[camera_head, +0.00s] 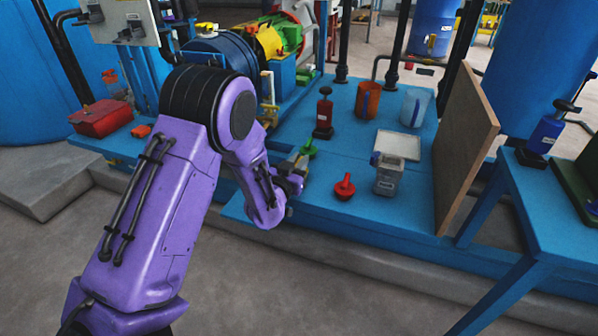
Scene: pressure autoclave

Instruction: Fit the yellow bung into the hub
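My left arm comes in from the lower left, and its gripper (297,170) is low over the blue bench top. A small dull yellowish patch shows at the fingers. I cannot tell whether it is the yellow bung or part of the gripper, nor whether the fingers are open or shut. A green bung-like piece (308,148) stands just beyond the gripper. A red one (344,187) stands to its right, apart from it. I cannot clearly make out the hub; blue, yellow and green round machinery (268,42) is at the back. My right gripper is out of view.
A grey container (388,178), a red bottle (323,113), an orange beaker (367,100) and a clear beaker (414,108) stand on the bench. An upright brown board (466,145) bounds the right. A red box (101,118) is at left. The bench front is fairly clear.

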